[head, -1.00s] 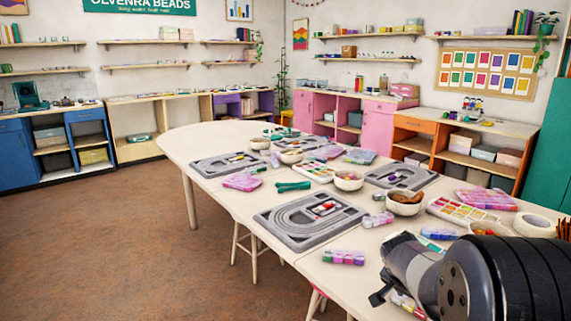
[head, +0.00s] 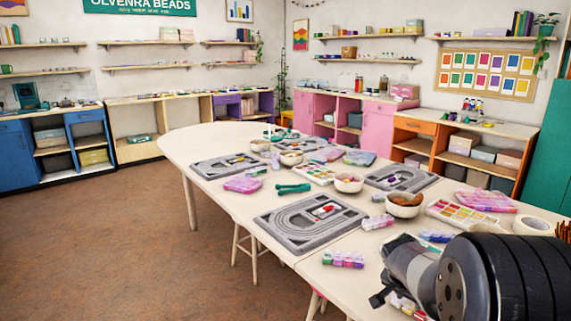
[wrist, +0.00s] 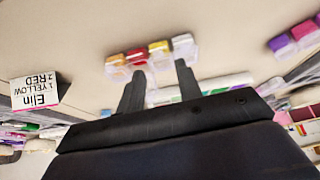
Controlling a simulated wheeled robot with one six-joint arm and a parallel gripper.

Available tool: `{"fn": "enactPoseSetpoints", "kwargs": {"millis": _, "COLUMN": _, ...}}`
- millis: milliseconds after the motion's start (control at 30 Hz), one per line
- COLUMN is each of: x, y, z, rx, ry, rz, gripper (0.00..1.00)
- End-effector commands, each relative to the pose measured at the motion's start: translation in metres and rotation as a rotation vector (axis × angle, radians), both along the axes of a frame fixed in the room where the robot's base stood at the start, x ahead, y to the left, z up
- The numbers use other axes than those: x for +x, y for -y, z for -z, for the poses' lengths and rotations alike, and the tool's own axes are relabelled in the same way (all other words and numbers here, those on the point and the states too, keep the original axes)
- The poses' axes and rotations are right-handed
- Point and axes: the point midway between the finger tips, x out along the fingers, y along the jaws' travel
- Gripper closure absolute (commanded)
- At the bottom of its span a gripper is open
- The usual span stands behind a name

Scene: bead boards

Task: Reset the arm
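My gripper (wrist: 160,68) shows in the wrist view with its two dark fingers apart and nothing visibly held between them. It also shows in the head view (head: 378,293), low at the right and partly cut off from clear sight by my arm. In the wrist view, a small bead box (wrist: 152,57) with red, yellow and clear compartments lies beyond the fingertips. I cannot tell how far the fingers are from it.
A name card (wrist: 35,90) reading "Elin, 1 yellow, 2 red" appears upside down in the wrist view. The long table holds grey bead boards (head: 310,221), bowls (head: 348,183), and a purple-and-green bead box (head: 343,259). Open floor (head: 120,235) lies to the left.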

Motion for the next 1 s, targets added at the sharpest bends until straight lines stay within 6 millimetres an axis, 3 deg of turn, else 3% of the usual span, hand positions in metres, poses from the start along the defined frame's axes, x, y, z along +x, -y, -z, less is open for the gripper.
{"fn": "enactPoseSetpoints", "kwargs": {"millis": 367, "x": 0.003, "y": 0.004, "z": -0.009, "rx": 0.068, "ry": -0.063, "rz": 0.002, "gripper": 0.66}}
{"fn": "enactPoseSetpoints", "kwargs": {"millis": 567, "x": -0.004, "y": -0.005, "z": -0.036, "rx": 0.082, "ry": -0.072, "rz": -0.001, "gripper": 0.66}}
{"fn": "enactPoseSetpoints", "kwargs": {"millis": 967, "x": -0.025, "y": -0.027, "z": -0.110, "rx": 0.082, "ry": -0.070, "rz": -0.001, "gripper": 0.66}}
{"fn": "enactPoseSetpoints", "kwargs": {"millis": 1000, "x": -0.023, "y": -0.024, "z": -0.095, "rx": 0.083, "ry": -0.081, "rz": 0.002, "gripper": 0.66}}
